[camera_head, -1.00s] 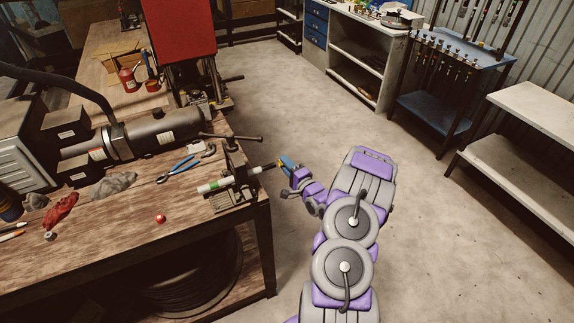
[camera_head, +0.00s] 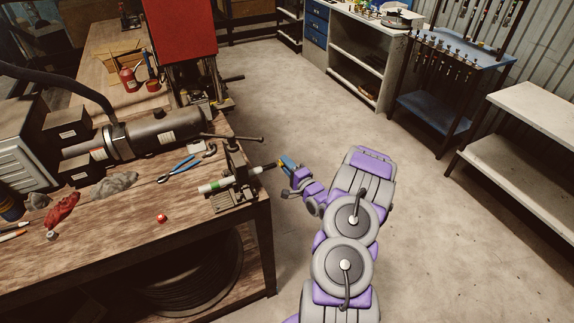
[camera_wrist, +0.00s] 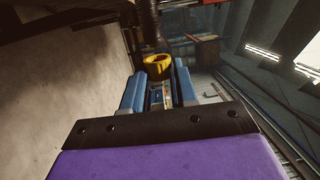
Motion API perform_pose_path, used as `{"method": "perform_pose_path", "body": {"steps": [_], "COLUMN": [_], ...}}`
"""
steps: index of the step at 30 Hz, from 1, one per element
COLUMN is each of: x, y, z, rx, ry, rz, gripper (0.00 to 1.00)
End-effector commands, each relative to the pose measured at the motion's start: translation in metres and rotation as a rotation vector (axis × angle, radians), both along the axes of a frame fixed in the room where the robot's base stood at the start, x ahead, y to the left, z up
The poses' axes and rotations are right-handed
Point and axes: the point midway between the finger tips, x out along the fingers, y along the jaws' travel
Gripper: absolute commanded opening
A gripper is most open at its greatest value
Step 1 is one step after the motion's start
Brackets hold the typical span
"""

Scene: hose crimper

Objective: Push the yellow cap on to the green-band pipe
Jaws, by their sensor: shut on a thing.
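The green-band pipe (camera_head: 215,184) is clamped in a vise at the table's right edge. It has a pale section with a green band at its left end, and its dark end (camera_head: 268,167) sticks out past the table towards my gripper. My gripper (camera_head: 284,163) is beside that end. In the wrist view, the blue fingers of my gripper (camera_wrist: 158,82) are shut on the yellow cap (camera_wrist: 157,68), whose dark opening faces away from me. A dark pipe end (camera_wrist: 150,28) shows just beyond the cap. I cannot tell whether they touch.
The vise (camera_head: 236,170) has a long handle above the pipe. Blue pliers (camera_head: 178,169), a small red object (camera_head: 162,218) and a grey cylindrical machine (camera_head: 155,133) are on the wooden workbench (camera_head: 120,240). The floor right of the bench is open around my arm.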

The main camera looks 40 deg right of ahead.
Motion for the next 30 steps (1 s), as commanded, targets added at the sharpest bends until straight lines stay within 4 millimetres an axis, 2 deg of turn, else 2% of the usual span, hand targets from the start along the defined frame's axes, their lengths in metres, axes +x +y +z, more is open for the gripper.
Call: {"method": "perform_pose_path", "body": {"steps": [16, 30], "x": [0.0, 0.002], "y": [0.0, 0.01], "z": [0.0, 0.0], "rx": [0.0, 0.002], "ry": [0.0, 0.0], "rz": [0.0, 0.0], "gripper": [0.0, 0.0]}}
